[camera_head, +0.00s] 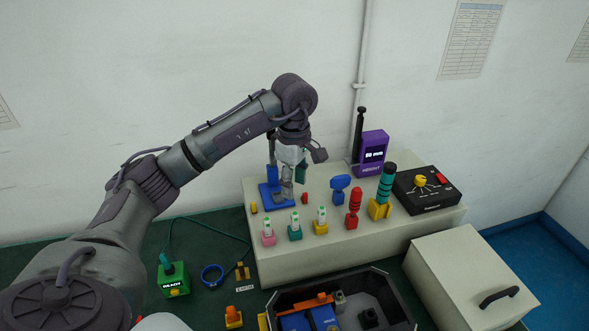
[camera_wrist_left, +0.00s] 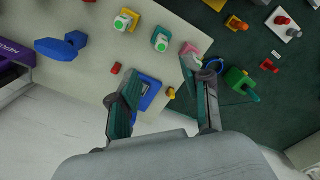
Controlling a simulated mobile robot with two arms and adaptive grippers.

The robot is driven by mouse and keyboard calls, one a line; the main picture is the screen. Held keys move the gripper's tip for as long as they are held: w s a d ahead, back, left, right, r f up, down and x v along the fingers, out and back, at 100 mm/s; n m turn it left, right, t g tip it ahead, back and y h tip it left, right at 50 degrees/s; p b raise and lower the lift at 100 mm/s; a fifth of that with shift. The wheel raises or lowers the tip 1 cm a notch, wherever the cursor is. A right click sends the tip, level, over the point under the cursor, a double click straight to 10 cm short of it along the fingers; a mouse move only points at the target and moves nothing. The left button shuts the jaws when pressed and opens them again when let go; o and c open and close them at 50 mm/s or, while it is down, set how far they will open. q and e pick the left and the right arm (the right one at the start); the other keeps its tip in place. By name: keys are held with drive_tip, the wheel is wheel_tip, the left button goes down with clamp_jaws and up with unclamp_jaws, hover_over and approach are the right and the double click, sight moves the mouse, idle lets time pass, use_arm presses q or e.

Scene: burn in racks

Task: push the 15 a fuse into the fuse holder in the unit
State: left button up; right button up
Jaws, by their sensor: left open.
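My left gripper (camera_head: 288,190) is open above the pale raised bench, next to a blue stand (camera_head: 268,196). In the left wrist view its two fingers (camera_wrist_left: 164,108) are wide apart with nothing held. The blue stand (camera_wrist_left: 150,90) shows between them, with a small yellow piece (camera_wrist_left: 171,93) beside it and a small red piece (camera_wrist_left: 115,69) outside the fingers. I cannot tell which small piece is the 15 A fuse. The open dark-walled unit (camera_head: 398,296) stands at the front, holding a blue block (camera_head: 312,318) and an orange bar (camera_head: 305,304). I cannot make out its fuse holder.
Three white, green-topped pieces stand in pink (camera_head: 268,238), teal (camera_head: 294,234) and yellow (camera_head: 320,228) bases. Red (camera_head: 353,210) and teal-handled (camera_head: 386,182) tools stand to the right. A purple meter (camera_head: 370,153), black control box (camera_head: 424,190) and pale lidded box (camera_head: 465,275) are farther right.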

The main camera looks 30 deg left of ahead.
use_arm(q)
drive_tip(key=p, duration=0.2)
hover_over(294, 213)
drive_tip(key=f, duration=0.4)
drive_tip(key=shift+s+f, duration=0.1)
drive_tip(key=shift+s, duration=0.15)
drive_tip(key=f, duration=0.2)
drive_tip(key=f+p, duration=0.1)
drive_tip(key=f, duration=0.1)
drive_tip(key=f+p, duration=0.1)
drive_tip(key=f, duration=0.2)
drive_tip(key=shift+w, duration=0.25)
drive_tip(key=shift+f, duration=0.8)
drive_tip(key=c, duration=0.9)
drive_tip(key=shift+o, duration=0.7)
clamp_jaws()
use_arm(e)
wheel_tip(294, 213, up, 4)
drive_tip(key=shift+s+d+r, duration=0.15)
drive_tip(key=shift+r, duration=0.05)
